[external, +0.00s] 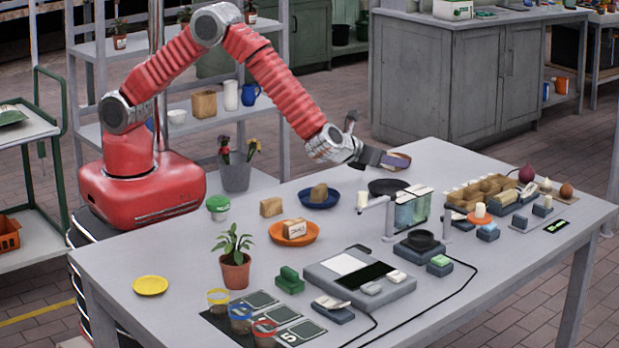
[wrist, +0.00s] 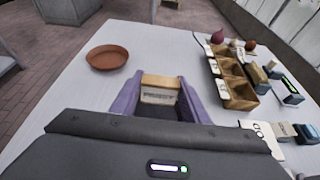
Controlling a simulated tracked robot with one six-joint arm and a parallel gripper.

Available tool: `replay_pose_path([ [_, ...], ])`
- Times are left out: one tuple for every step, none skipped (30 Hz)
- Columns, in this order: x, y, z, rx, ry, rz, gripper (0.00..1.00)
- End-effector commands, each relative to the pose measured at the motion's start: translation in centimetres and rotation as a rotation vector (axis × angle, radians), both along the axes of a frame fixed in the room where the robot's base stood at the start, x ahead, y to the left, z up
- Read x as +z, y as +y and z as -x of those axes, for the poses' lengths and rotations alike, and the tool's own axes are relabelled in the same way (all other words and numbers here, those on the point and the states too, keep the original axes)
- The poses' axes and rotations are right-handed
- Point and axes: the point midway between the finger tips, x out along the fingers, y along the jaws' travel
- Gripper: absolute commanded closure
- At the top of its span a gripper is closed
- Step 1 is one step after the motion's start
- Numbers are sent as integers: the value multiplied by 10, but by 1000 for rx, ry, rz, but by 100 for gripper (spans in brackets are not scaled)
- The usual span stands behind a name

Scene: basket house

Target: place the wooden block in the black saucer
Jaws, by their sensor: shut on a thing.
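My gripper (external: 392,161) reaches over the far edge of the table. In the wrist view its purple fingers (wrist: 158,92) are shut on a small wooden block (wrist: 160,82) with a pale lettered label. The block is held between the fingertips, in front of the wrist camera. A black saucer (external: 388,187) lies on the table just below and nearer than my gripper in the external view. It looks empty. I cannot make it out in the wrist view, where my gripper body covers the lower part.
A terracotta saucer (wrist: 108,57) lies empty ahead and left in the wrist view. A wooden compartment tray (wrist: 232,82) stands to the right. A blue saucer (external: 319,197) and an orange saucer (external: 294,239) hold other blocks.

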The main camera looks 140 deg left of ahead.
Motion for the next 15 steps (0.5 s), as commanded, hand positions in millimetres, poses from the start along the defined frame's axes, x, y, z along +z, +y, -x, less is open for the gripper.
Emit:
replay_pose_path([
  [-10, 0, 0, 0, 2, 1, 80],
  [-14, 0, 0, -1, 2, 0, 80],
  [-19, 0, 0, 0, 2, 0, 80],
  [-22, 0, 0, 1, 1, 0, 80],
  [-24, 0, 0, 1, 0, 0, 80],
  [-26, 0, 0, 0, -1, 0, 80],
  [-27, 0, 0, 0, -1, -1, 80],
  [-27, 0, 0, 0, -1, -1, 80],
  [-27, 0, 0, 0, -1, -1, 80],
  [-27, 0, 0, 0, -1, -1, 80],
  [-27, 0, 0, 0, -1, -1, 80],
  [-27, 0, 0, 0, -1, -1, 80],
  [-27, 0, 0, 0, -1, -1, 80],
  [-27, 0, 0, 0, -1, -1, 80],
  [-27, 0, 0, 0, -1, -1, 80],
])
